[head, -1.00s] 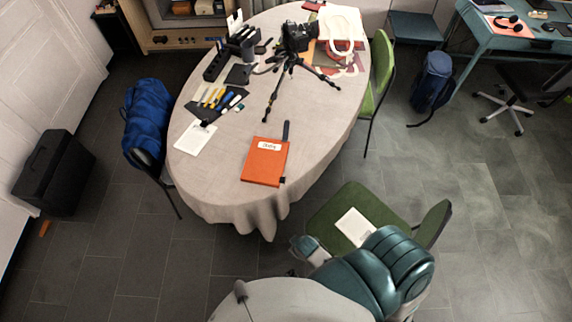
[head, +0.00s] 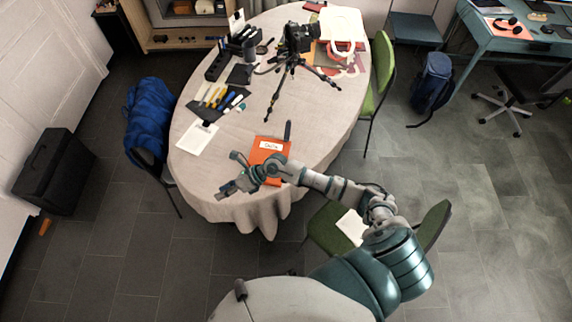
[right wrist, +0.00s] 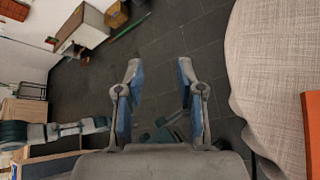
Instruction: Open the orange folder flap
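The orange folder (head: 270,145) lies on the oval table, near its front edge, with a white label on its upper part and a dark strip at its top edge. My right forearm and wrist cover its lower part in the head view. Its edge also shows at the right of the right wrist view (right wrist: 312,125). My right gripper (head: 226,189) is over the table's front left part, left of the folder. In the right wrist view the gripper (right wrist: 159,72) has its fingers apart, with nothing between them. My left gripper is not in view.
The table (head: 190,170) has a cloth. A tripod with a camera (head: 299,40) stands behind the folder. Pens (head: 218,97) and a white sheet (head: 197,138) lie left of it. A green chair (head: 325,228) stands at the front right, under my right arm.

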